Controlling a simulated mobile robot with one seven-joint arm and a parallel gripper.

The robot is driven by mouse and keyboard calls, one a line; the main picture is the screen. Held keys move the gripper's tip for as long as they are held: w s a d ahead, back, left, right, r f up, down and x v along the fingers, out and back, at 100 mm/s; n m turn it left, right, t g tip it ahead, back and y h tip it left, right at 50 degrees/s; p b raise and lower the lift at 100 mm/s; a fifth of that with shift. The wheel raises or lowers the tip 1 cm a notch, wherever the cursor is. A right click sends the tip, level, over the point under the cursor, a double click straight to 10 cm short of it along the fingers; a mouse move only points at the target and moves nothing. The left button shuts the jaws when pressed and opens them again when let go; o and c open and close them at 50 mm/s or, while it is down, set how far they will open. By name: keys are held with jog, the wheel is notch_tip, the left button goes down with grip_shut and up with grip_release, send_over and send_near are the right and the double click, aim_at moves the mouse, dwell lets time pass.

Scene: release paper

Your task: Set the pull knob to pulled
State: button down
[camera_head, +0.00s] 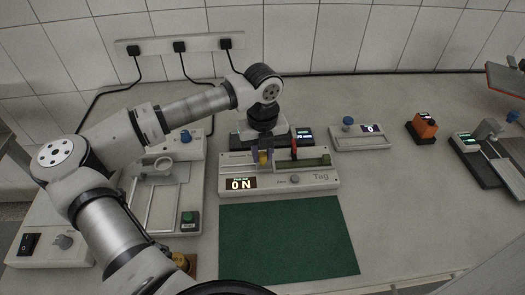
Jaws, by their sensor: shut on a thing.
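A small yellow part (264,158), which looks like the pull knob, sits at the device's upper left. My gripper (262,156) points down from above and is shut on this yellow part. The fingers and wrist hide much of it, so I cannot tell how far out it is.
A red upright lever (294,149) and a green strip stand just right of my gripper. A green mat (288,240) lies in front. Other devices stand to the left and right, including an orange block (424,127). A power strip (180,44) is on the wall.

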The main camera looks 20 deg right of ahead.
jog(key=shift+w+a+f+b, duration=0.1)
jog(key=shift+w+a+b, duration=0.1)
jog(key=shift+a+b, duration=0.15)
jog(key=a+b, duration=0.1)
jog(key=a, duration=0.1)
jog(key=w+a+b, duration=0.1)
jog(key=a, duration=0.2)
jog(key=w+a+b, duration=0.1)
jog(key=a+b, duration=0.1)
jog(key=shift+a, duration=0.4)
jog(key=shift+r, duration=0.2)
jog(key=shift+d, duration=0.1)
jog(key=c, duration=1.2)
grip_release()
notch_tip(320, 180, up, 14)
jog(key=b, duration=0.2)
jog(key=shift+f, duration=0.15)
